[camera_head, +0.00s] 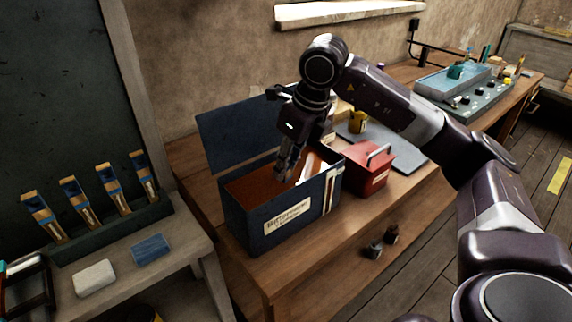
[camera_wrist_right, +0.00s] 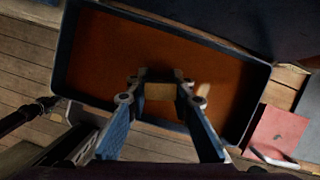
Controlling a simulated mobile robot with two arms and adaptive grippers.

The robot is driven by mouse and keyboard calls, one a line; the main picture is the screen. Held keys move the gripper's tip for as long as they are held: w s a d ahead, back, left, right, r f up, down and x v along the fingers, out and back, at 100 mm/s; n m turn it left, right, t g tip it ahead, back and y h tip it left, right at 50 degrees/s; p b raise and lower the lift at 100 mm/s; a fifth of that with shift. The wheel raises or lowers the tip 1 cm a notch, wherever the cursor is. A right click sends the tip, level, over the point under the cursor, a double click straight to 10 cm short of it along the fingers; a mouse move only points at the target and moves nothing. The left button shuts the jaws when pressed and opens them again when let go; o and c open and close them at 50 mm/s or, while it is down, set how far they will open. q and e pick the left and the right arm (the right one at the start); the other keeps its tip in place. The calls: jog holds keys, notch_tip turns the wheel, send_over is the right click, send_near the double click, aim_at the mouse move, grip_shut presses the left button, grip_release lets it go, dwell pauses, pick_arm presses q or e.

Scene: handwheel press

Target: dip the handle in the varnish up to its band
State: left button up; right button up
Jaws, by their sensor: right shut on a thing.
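The varnish is a brown-orange surface (camera_head: 250,186) inside an open dark blue box (camera_head: 262,232) on the bench; it fills most of the wrist view (camera_wrist_right: 200,55). My right gripper (camera_head: 287,172) points down into the box opening, toward its right part. In the wrist view its fingers (camera_wrist_right: 160,92) are shut on a tan wooden piece, the handle (camera_wrist_right: 160,89), seen end-on. The handle's band and lower end are hidden, and I cannot tell whether it touches the varnish.
The box's lid (camera_head: 235,132) stands open behind it. A red box (camera_head: 370,170) with a metal handle is close on the right, beside a grey mat (camera_head: 405,158) and yellow cup (camera_head: 357,122). A rack (camera_head: 110,228) with several blue-banded handles stands on the left.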

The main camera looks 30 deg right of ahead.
notch_tip(320, 180, up, 15)
jog(key=p, duration=1.1)
jog(key=shift+p, duration=0.3)
dwell(1.3)
jog(key=shift+f, duration=0.1)
dwell(4.6)
